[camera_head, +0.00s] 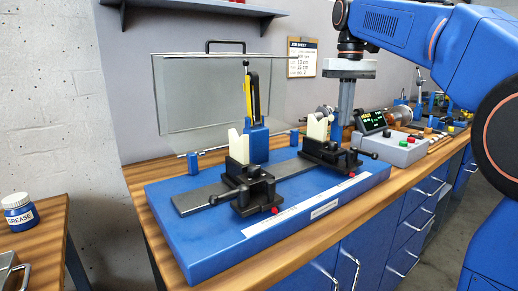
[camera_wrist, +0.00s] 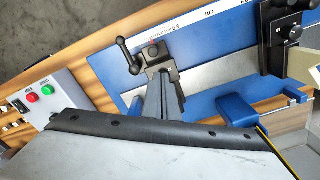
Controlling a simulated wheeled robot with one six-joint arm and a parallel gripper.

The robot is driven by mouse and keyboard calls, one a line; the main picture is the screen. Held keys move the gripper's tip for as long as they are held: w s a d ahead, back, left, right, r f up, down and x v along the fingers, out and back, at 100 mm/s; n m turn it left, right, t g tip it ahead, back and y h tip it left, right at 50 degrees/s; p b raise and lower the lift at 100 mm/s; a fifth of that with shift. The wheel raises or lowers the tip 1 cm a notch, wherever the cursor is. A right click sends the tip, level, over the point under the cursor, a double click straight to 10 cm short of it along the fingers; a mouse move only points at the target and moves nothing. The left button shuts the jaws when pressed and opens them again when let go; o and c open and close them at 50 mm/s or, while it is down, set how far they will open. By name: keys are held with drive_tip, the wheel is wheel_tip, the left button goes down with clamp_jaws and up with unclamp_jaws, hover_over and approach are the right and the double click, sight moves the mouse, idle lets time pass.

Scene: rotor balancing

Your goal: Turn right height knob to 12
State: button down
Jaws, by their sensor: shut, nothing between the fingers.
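The right support (camera_head: 325,146) is a black stand with a cream block on the blue balancing base (camera_head: 165,212). A black crank handle (camera_head: 366,153) sticks out from its right side. In the wrist view the same stand's crank (camera_wrist: 128,55) and dark knob (camera_wrist: 154,51) show near the picture's upper middle. I cannot read any height value on it. My gripper (camera_head: 338,128) points down, shut and empty, just behind and above the right support. In the wrist view my gripper (camera_wrist: 160,78) overlaps the stand; whether it touches is unclear.
The left support (camera_head: 248,180) has a similar crank. A clear guard panel (camera_head: 190,105) stands behind the base, near a blue post (camera_head: 255,142). A job sheet (camera_head: 301,58) hangs on the wall.

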sight(333, 146)
drive_tip(key=shift+f, duration=3.3)
drive_tip(key=shift+a, duration=1.2)
drive_tip(key=shift+s, duration=0.2)
drive_tip(key=shift+s+a, duration=0.15)
drive_tip(key=shift+s, duration=0.1)
wheel_tip(333, 146, up, 6)
drive_tip(key=shift+w+d+f, duration=0.1)
drive_tip(key=shift+d+f, duration=0.25)
drive_tip(key=shift+f, duration=0.65)
drive_tip(key=shift+w+d+f, duration=0.1)
drive_tip(key=shift+d+f, duration=0.3)
drive_tip(key=shift+f, duration=0.6)
drive_tip(key=shift+w+d+f, duration=0.1)
drive_tip(key=shift+d+f, duration=0.25)
drive_tip(key=shift+f, duration=0.65)
